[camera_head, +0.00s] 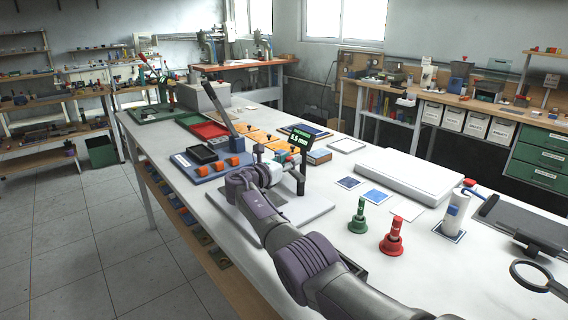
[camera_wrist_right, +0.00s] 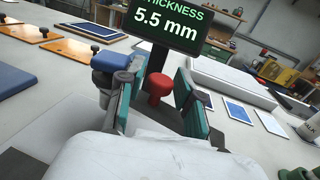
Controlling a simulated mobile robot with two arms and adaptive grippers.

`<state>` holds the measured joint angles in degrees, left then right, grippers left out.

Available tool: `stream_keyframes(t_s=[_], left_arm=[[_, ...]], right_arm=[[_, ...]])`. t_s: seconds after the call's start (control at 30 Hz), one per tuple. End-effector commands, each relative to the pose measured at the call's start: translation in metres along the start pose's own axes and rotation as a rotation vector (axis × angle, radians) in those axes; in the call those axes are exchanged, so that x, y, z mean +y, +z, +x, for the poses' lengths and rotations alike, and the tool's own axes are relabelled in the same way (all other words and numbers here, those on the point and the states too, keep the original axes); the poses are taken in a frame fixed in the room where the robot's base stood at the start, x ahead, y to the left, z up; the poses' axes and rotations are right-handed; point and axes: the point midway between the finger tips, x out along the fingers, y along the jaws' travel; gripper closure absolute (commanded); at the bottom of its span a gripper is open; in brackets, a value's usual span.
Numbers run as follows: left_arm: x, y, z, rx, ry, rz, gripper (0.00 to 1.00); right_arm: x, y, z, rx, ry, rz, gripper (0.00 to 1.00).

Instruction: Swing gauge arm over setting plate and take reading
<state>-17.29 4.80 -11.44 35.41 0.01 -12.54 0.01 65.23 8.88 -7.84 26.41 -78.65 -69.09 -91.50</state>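The gauge's dark display (camera_head: 307,138) reads 5.5 mm; in the right wrist view the display (camera_wrist_right: 168,22) reads "THICKNESS 5.5 mm". It stands on a dark post (camera_head: 300,182) above a pale base plate (camera_head: 315,208). My right gripper (camera_head: 283,160) is at the gauge, just beside the display and post. In the right wrist view, its teal fingers (camera_wrist_right: 158,82) are spread, with a red knob (camera_wrist_right: 159,88) showing between them; I see gaps on both sides of the knob. I cannot make out the gauge arm or the setting plate separately. My left gripper is out of view.
A green handled piece (camera_head: 358,218) and a red one (camera_head: 392,240) stand right of the gauge. A white slab (camera_head: 408,176) lies behind them. A blue fixture with a lever (camera_head: 205,168) and orange plates (camera_head: 262,135) lie left and behind.

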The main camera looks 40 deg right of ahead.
Motion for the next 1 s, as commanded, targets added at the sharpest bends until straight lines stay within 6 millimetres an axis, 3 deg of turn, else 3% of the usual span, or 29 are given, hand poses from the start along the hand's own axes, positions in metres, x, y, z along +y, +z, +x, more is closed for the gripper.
stream_keyframes(t_s=[0.23, 0.6, 0.8, 1.0], left_arm=[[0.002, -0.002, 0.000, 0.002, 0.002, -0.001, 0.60], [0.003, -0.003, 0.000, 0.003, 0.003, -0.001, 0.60], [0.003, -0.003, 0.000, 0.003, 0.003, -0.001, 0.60], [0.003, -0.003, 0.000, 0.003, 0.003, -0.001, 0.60]], right_arm=[[0.001, -0.001, -0.029, 0.000, 0.004, 0.002, 0.65], [0.001, -0.001, -0.103, 0.001, 0.003, 0.001, 0.65], [0.000, 0.000, -0.118, 0.000, 0.001, -0.001, 0.65], [0.000, 0.000, -0.119, 0.000, 0.001, -0.001, 0.65]])
